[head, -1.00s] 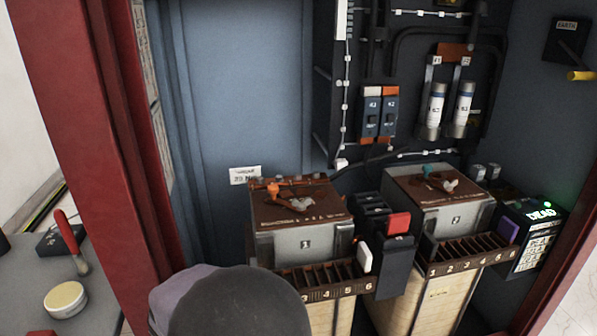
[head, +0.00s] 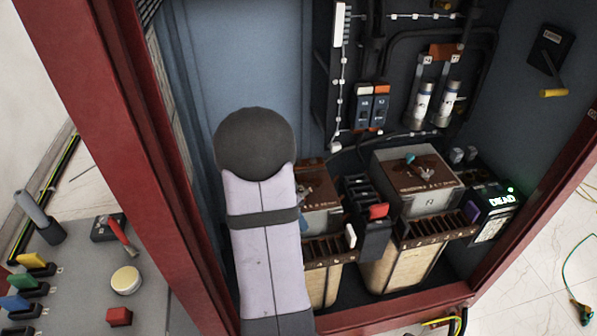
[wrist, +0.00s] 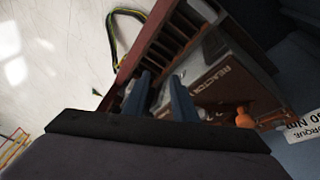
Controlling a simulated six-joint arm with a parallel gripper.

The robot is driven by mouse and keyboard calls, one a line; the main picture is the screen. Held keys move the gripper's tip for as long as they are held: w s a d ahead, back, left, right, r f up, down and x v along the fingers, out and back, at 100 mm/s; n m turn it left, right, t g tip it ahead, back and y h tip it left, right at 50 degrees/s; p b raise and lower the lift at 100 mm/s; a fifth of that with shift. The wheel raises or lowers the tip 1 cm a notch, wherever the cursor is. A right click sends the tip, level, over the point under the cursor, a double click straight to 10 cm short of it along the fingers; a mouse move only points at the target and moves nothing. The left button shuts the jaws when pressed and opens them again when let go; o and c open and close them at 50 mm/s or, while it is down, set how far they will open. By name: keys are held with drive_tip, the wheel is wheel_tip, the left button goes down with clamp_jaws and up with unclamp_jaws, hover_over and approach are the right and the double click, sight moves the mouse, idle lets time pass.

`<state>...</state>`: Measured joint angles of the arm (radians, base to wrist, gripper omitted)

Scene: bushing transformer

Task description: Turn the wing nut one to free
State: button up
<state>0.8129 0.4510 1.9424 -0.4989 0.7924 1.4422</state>
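Reactor unit 1 (head: 322,222) has a brown top and stands in the left part of the cabinet. In the head view my arm covers its left part and the wing nut area. In the wrist view, an orange knob-like part (wrist: 244,117) stands on the brown lettered top (wrist: 222,82); I cannot tell whether it is wing nut one. My gripper (wrist: 160,95) shows in the wrist view as two blue-grey fingers. They are apart, with nothing visible between them, and lie left of the orange part. In the head view the gripper is mostly hidden behind my arm.
Unit 2 (head: 417,200), with a teal knob (head: 410,158), stands to the right. A numbered slotted rack (head: 330,250) fronts unit 1, beside a dark block with a red part (head: 378,211). The red cabinet frame (head: 140,130) borders the left.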

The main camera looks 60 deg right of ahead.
drive_tip(key=w+d+r+m+p, duration=0.2)
drive_tip(key=w+d+r+m, duration=0.3)
drive_tip(key=w+d+r, duration=0.25)
drive_tip(key=shift+p+x, duration=1.3)
drive_tip(key=shift+x, duration=2.6)
clamp_jaws()
